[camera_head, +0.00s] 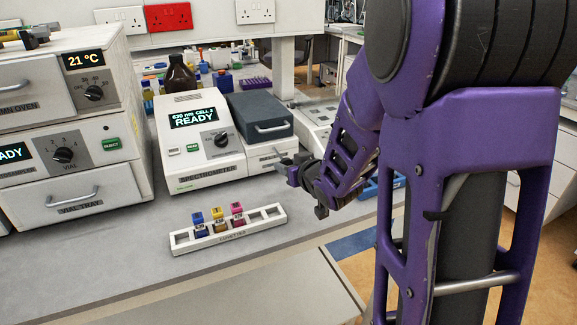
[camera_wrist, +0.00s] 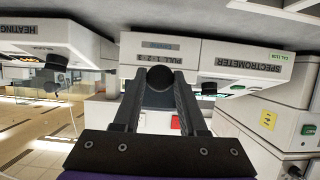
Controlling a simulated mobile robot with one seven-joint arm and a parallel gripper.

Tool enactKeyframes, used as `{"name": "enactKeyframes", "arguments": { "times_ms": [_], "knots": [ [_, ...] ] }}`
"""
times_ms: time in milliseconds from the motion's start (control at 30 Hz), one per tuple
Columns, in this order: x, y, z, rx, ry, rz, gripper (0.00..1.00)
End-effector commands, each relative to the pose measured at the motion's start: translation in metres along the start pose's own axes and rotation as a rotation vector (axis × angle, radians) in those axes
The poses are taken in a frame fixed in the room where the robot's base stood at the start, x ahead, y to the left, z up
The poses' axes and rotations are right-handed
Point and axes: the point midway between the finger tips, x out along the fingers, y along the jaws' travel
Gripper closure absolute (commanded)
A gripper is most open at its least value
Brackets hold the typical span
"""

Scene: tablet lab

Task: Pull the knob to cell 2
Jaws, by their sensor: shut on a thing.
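The spectrometer (camera_head: 208,172) stands on the grey bench in the head view, its display lit with READY and what looks like CELL 3. Its front carries a round black knob (camera_wrist: 160,77) beside a label (camera_wrist: 163,59) reading PULL 1-2-3, shown upside down in the wrist view. My gripper (camera_head: 287,163) is at the spectrometer's right front. In the wrist view its two fingers are shut on the knob from both sides. The fingers hide part of the knob and its shaft. How far the knob is drawn out is hard to tell.
A white cuvette rack (camera_head: 228,236) with blue, yellow and pink cuvettes stands in front of the spectrometer. The oven and vial-tray units (camera_head: 63,130) stand at left. A brown bottle (camera_head: 181,76) is behind. The bench front left of the rack is clear.

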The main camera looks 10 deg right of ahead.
Motion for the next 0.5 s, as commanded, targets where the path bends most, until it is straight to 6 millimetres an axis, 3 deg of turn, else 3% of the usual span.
{"name": "enactKeyframes", "arguments": {
  "times_ms": [267, 300, 433, 500],
  "knots": [
    [-0.0001, 0.0003, -0.0009, 0.000, 0.002, 0.000, 1.00],
    [-0.0001, 0.0003, -0.0009, 0.000, 0.002, 0.000, 0.53],
    [-0.0001, 0.0002, -0.0008, 0.000, 0.002, 0.000, 0.30],
    [-0.0001, 0.0002, -0.0008, 0.000, 0.002, 0.000, 0.29]
  ]
}}
